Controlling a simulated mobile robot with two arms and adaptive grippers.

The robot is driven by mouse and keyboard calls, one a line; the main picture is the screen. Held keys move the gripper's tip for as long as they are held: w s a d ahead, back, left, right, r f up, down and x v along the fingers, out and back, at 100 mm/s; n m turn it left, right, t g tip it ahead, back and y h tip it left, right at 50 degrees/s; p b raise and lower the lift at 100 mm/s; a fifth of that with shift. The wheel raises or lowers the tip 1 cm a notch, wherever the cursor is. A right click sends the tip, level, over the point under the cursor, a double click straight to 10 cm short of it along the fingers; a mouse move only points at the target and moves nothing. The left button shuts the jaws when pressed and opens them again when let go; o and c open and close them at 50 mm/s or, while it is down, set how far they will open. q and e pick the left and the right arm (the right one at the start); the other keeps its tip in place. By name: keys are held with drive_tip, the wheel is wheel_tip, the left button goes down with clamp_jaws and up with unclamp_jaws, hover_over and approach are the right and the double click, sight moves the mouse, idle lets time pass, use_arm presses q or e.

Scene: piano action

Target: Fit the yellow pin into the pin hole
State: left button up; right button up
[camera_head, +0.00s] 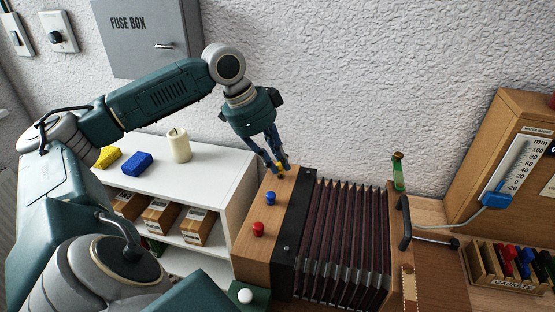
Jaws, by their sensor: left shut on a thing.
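My left gripper (279,171) reaches down from above the back end of the wooden block (247,243) beside the bellows. Its fingers are shut on the yellow pin (281,166), of which only a small part shows between the fingertips. The pin is at the block's top, in line with a blue pin (270,198) and a red pin (257,229) that stand in the block. The pin hole is hidden by the fingers, and I cannot tell whether the yellow pin is in it or above it. My right gripper is not in view.
Dark pleated bellows (343,240) lie right of the block, with a black handle (405,222) and a green bottle (398,171) beyond. A white shelf (205,168) at left holds a candle (179,145), blue and yellow bricks and cartons. A gasket rack (512,281) stands at right.

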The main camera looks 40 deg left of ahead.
use_arm(q)
drive_tip(key=shift+f, duration=0.4)
idle(0.5)
drive_tip(key=o, duration=1.2)
drive_tip(key=shift+c, duration=0.2)
wheel_tip(320, 180, up, 8)
drive_tip(key=p, duration=0.8)
drive_tip(key=shift+f, duration=0.2)
drive_tip(key=shift+f, duration=0.1)
